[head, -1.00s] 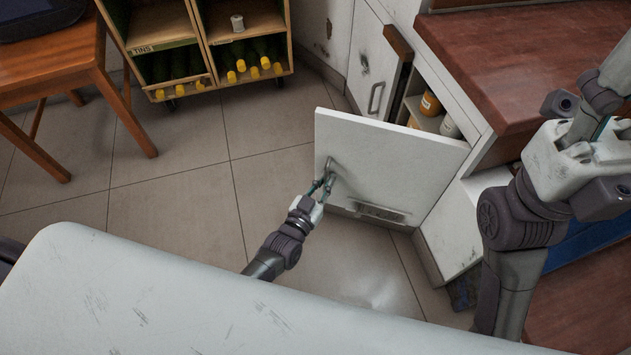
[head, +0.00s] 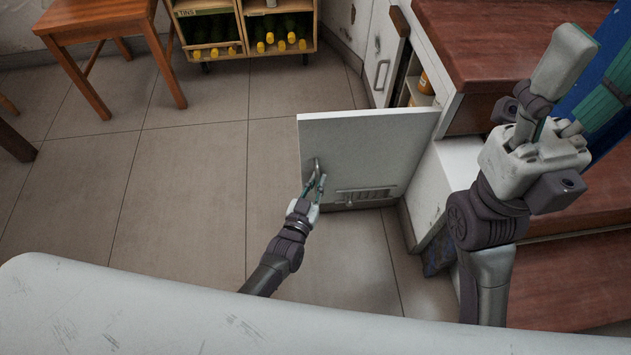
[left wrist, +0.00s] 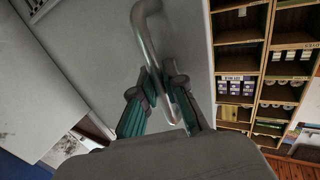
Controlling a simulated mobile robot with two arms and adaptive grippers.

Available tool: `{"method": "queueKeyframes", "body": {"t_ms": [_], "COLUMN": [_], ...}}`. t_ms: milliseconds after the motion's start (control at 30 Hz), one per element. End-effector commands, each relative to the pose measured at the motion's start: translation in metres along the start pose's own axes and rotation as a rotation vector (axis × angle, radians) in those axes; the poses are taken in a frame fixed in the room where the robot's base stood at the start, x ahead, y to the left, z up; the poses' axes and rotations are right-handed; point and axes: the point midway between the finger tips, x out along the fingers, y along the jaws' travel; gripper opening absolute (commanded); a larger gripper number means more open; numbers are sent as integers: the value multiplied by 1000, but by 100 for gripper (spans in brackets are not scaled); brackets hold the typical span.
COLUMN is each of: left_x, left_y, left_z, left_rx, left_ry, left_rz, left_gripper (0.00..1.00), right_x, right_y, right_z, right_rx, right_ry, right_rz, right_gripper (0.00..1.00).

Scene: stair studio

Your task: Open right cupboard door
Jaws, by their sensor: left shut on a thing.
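The right cupboard door (head: 365,150) is a white panel with a vent at its lower edge. It stands swung out wide from the cupboard, whose shelf and bottles show behind it. My left gripper (head: 316,186) is shut on the door's metal handle (head: 317,166). In the left wrist view the handle (left wrist: 147,40) runs down between the fingers of the left gripper (left wrist: 163,95). My right arm stands raised at the right of the head view, with its right gripper (head: 600,95) only partly in view; its finger state is not clear.
A closed white door with a handle (head: 381,73) is further left on the cupboard. A wooden counter (head: 480,40) and wooden steps (head: 570,280) are at the right. A bottle shelf (head: 245,35) and a wooden table (head: 95,20) stand behind. Tiled floor left of the door is clear.

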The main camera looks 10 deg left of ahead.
Motion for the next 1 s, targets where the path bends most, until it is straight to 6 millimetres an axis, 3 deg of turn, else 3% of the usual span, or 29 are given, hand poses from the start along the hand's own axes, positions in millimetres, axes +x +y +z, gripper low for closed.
{"method": "queueKeyframes", "body": {"t_ms": [367,400,533,567,867,1000], "left_x": [0,0,0,0,0,0], "left_y": [0,0,0,0,0,0], "left_z": [-1,-1,-1,-1,-1,-11], "left_rx": [1,1,0,0,0,-1], "left_ry": [3,3,2,2,1,3], "left_rz": [-1,-1,-1,-1,0,0], "left_gripper": [0,14,36,37,37,37], "right_x": [1,1,2,2,4,3], "right_y": [0,0,0,0,1,0], "right_z": [0,0,-1,-1,-3,-3], "right_rx": [0,0,0,0,-2,-2], "right_ry": [4,4,6,7,16,13], "right_rz": [-1,-1,-1,-1,-1,-1], "right_gripper": [54,54,54,54,54,54]}}
